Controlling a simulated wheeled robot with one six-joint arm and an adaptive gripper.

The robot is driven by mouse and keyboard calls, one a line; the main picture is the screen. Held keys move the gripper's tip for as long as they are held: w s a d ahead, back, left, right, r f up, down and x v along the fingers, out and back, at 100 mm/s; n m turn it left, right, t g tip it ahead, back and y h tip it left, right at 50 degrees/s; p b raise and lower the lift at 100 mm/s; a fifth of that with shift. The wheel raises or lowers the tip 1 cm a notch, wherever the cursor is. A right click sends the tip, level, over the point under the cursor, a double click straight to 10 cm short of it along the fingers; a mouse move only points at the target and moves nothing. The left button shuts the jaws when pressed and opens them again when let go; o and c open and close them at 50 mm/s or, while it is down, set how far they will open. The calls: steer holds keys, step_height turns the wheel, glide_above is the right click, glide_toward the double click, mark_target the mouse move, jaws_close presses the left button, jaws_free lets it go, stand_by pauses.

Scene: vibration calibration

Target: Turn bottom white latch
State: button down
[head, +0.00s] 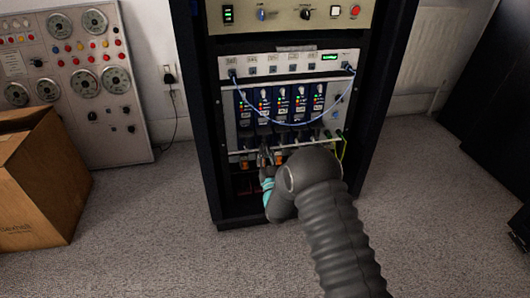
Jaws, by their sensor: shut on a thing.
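My gripper (265,158) is at the lower part of the black rack, in front of the row of blue modules (280,104). Its fingers are closed at the bottom edge of one of the left modules, near the white strip under the row. The bottom white latch is not clearly visible; the fingers and the small scale hide what they hold. Light-coloured latches (282,93) show on the upper fronts of the modules. My arm comes in from the lower right and covers the lower right part of the rack.
A blue cable (297,124) hangs in a loop across the modules. The rack's dark side posts (203,120) flank the gripper. A cardboard box (40,180) and a gauge panel (85,75) stand at left. Grey carpet (150,220) is clear around the rack.

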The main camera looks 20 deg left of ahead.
steer(key=c, duration=1.3)
jaws_free()
steer(key=shift+o, duration=0.2)
steer(key=shift+d, duration=0.1)
steer(key=v, duration=1.2)
